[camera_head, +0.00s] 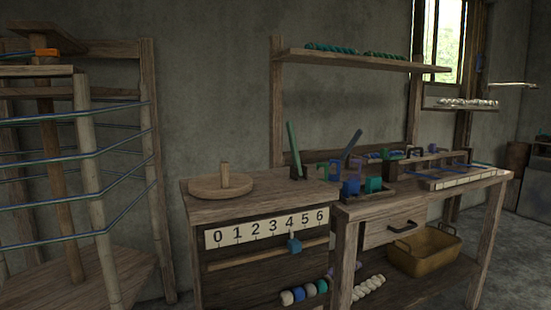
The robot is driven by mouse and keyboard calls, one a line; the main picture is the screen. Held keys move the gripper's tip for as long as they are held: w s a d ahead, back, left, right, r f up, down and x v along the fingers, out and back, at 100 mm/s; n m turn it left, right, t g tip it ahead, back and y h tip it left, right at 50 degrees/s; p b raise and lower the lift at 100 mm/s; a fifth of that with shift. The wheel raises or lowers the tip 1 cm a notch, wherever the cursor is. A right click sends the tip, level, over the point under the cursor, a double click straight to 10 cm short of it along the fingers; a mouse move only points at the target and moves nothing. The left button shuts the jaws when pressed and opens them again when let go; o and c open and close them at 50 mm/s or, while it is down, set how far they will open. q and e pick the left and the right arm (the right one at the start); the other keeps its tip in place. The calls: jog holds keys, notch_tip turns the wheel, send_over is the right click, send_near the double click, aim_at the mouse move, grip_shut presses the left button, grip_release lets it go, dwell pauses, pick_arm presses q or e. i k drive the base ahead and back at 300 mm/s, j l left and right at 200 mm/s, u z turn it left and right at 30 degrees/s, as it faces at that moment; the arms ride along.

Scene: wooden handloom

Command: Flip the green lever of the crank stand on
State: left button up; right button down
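A green lever (294,149) stands up from the top of the wooden cabinet, leaning slightly left at its upper end. Its foot is in a small dark base (298,173) near the cabinet's back edge. A dark blue lever (352,144) stands to its right, leaning right. I cannot tell for sure which parts make up the crank stand. Neither of my grippers shows in the head view.
The cabinet (255,203) carries a round wooden disc (220,186) with a peg and a number scale (265,229). A workbench (430,195) with blocks adjoins it on the right. A wooden frame (92,170) strung with blue yarn stands left.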

aim_at(290, 127)
jog(key=i+l+u, duration=0.1)
jog(key=l+u, duration=0.95)
jog(key=l, duration=1)
jog(key=k+l+u, duration=0.15)
jog(key=l, duration=1)
jog(key=i+j+z, duration=0.35)
jog(key=i+j, duration=0.15)
jog(key=i+j+z, duration=0.15)
jog(key=j, duration=0.3)
jog(key=i+j+z, duration=0.2)
jog(key=j, duration=0.2)
jog(key=i+j+z, duration=0.15)
jog(key=j, duration=0.25)
jog(key=i, duration=0.1)
